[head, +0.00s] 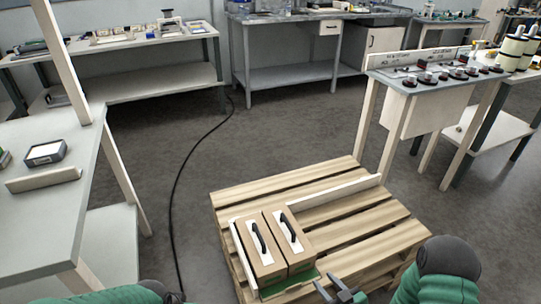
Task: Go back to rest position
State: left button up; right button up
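My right gripper (333,287) shows at the bottom edge, right of centre, above the near part of the wooden pallet (365,225). Its two fingers stand apart with nothing visible between them. My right arm comes in from the lower right. Only a green part of my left arm shows at the bottom left; its gripper is out of view. Two brown boxes with black handles, a left one (258,247) and a right one (288,239), stand side by side on the pallet, left of my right gripper and apart from it.
White strips (334,191) edge the pallet's load area. A table (50,216) with a small device (46,153) stands at left. A bench with dark red knobs (436,87) stands at right. A black cable (186,164) crosses the open grey floor. More benches line the back.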

jog(key=s+d+r+m+g+h, duration=0.2)
jog(key=s+d+r+g+h, duration=0.1)
jog(key=d+r+g+h, duration=0.2)
jog(key=s+a+r+m+g, duration=0.2)
jog(key=s+r+m+g, duration=0.4)
jog(key=s, duration=0.6)
notch_tip(320, 180, up, 27)
jog(key=n+t+p, duration=0.1)
jog(key=n+p, duration=0.1)
jog(key=p, duration=2.4)
jog(key=shift+s+h+p, duration=0.3)
jog(key=shift+s+p, duration=0.05)
jog(key=shift+p, duration=0.05)
